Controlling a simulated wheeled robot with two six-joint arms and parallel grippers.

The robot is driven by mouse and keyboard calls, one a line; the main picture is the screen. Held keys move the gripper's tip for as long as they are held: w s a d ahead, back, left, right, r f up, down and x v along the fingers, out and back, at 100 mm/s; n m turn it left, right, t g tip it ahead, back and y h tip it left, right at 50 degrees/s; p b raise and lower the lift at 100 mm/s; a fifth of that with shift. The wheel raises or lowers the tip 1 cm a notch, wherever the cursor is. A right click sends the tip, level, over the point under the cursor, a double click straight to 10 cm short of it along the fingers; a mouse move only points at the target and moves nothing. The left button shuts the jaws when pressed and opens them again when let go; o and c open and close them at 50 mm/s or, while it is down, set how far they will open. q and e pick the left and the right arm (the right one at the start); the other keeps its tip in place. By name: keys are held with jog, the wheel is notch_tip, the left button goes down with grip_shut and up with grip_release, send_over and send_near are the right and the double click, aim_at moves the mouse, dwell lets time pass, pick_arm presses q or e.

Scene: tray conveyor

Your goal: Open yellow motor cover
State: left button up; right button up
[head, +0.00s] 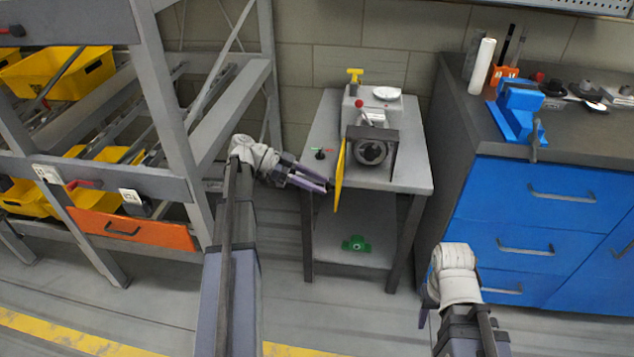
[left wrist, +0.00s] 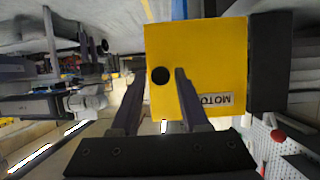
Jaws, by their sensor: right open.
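The yellow motor cover (head: 340,176) stands nearly edge-on at the left side of the grey machine (head: 378,118), swung out from its front. The round dark motor face (head: 371,152) is exposed. My left gripper (head: 326,186) is just left of the cover. Its fingers (left wrist: 158,76) are apart, one overlapping the plate in view; contact is unclear. My right gripper (head: 426,305) is open and empty, low in front of the blue drawers.
The machine stands on a grey table (head: 415,178) with a green part (head: 356,243) on its lower shelf. A rack with yellow bins (head: 85,75) is at left. A workbench with blue drawers (head: 560,195) and a blue vise (head: 518,108) is at right. The floor between is clear.

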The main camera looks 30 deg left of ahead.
pick_arm(q)
jog(key=shift+o, duration=1)
jog(key=shift+r, duration=0.1)
jog(key=p+v, duration=0.3)
jog(key=v, duration=0.4)
jog(key=shift+a, duration=0.35)
jog(key=shift+s, duration=0.2)
